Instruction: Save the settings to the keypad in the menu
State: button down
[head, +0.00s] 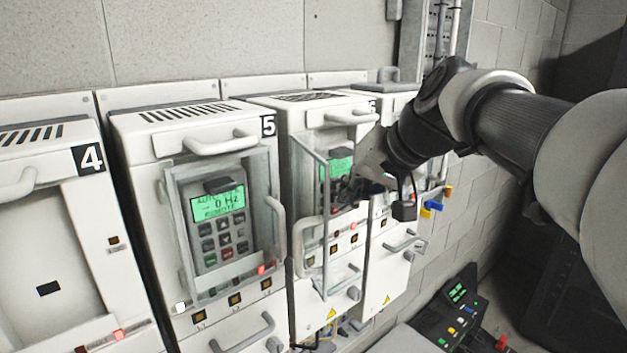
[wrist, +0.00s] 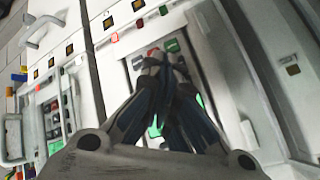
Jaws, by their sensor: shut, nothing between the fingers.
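In the head view, a keypad (head: 340,165) with a lit green screen sits on the drive to the right of drive 5. Its see-through door (head: 313,220) stands swung open to the left. My gripper (head: 352,187) is shut and empty, in front of this keypad's keys. In the wrist view, my gripper (wrist: 165,62) covers most of the keypad, with a red key (wrist: 152,51) and a green key (wrist: 172,46) showing beyond the tips. Green screen light shows behind the fingers. I cannot tell whether the tips touch a key. The screen text is not readable.
Drive 5 (head: 130,130) has its own keypad (head: 218,222) behind a framed cover; its screen shows 0 Hz. Drive 4 (head: 40,220) is at the left. Handles (head: 222,142) jut from the fronts. A black console (head: 455,310) stands low at the right.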

jog(key=shift+w+a, duration=0.25)
jog(key=shift+w, duration=0.05)
dwell(0.5)
jog(key=shift+s+d, duration=0.1)
dwell(0.4)
jog(key=shift+s+d, duration=0.4)
jog(key=shift+s, duration=0.15)
jog(key=shift+s+d+b, duration=0.6)
jog(key=shift+s+d, duration=0.15)
jog(key=shift+s, duration=0.3)
jog(key=shift+s+d+b, duration=0.6)
jog(key=shift+s+d, duration=0.1)
jog(key=shift+s, duration=0.3)
jog(key=shift+d, duration=0.1)
dwell(0.9)
jog(key=d, duration=0.1)
jog(key=s+d+p, duration=0.1)
jog(key=d, duration=0.2)
jog(key=shift+s+d+p, duration=0.1)
jog(key=shift+s+p, duration=0.15)
jog(key=shift+p, duration=0.05)
